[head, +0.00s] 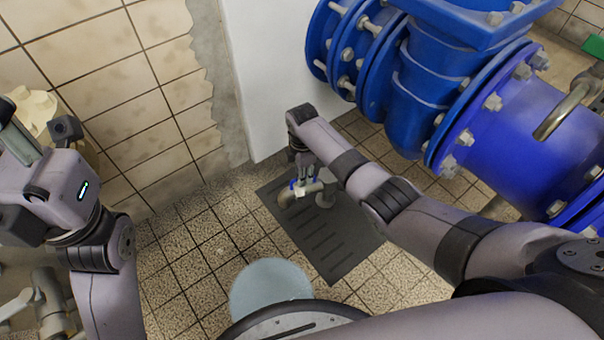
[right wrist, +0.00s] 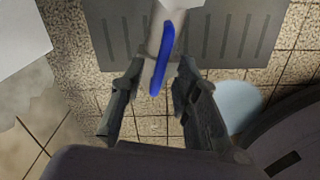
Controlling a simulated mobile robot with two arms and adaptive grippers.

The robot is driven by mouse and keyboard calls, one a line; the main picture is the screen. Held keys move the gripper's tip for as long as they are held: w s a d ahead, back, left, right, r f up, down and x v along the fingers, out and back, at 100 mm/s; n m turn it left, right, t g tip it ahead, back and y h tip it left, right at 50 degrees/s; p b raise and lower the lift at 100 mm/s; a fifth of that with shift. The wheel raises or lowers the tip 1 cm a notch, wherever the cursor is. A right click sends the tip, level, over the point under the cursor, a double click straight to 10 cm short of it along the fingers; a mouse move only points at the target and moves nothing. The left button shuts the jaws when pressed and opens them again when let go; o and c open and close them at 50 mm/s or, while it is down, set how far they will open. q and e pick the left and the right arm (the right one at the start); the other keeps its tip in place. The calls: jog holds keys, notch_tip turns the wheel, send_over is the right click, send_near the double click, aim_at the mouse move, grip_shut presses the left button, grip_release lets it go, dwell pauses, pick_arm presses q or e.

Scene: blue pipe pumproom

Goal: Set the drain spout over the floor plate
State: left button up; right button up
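The drain spout (head: 287,198) is a short beige-grey curved pipe with a blue strip. In the head view it shows over the upper part of the dark slotted floor plate (head: 338,255); I cannot tell if it touches the plate. My right gripper (head: 304,178) is at the spout from above and hides part of it. In the right wrist view the spout (right wrist: 158,45) comes between the two fingers of the right gripper (right wrist: 160,75), with the plate (right wrist: 225,30) behind it. Whether the fingers press on it is unclear. My left gripper (head: 14,122) is at the left edge, partly cut off.
Large blue pipes with bolted flanges (head: 440,85) fill the upper right, near my right arm. A tiled wall (head: 120,95) and a white block (head: 265,75) stand behind. A pale blue round thing (head: 268,283) is on the tiled floor near my base. Floor left of the plate is clear.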

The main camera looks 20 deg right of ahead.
jog(key=shift+c, duration=0.5)
grip_shut()
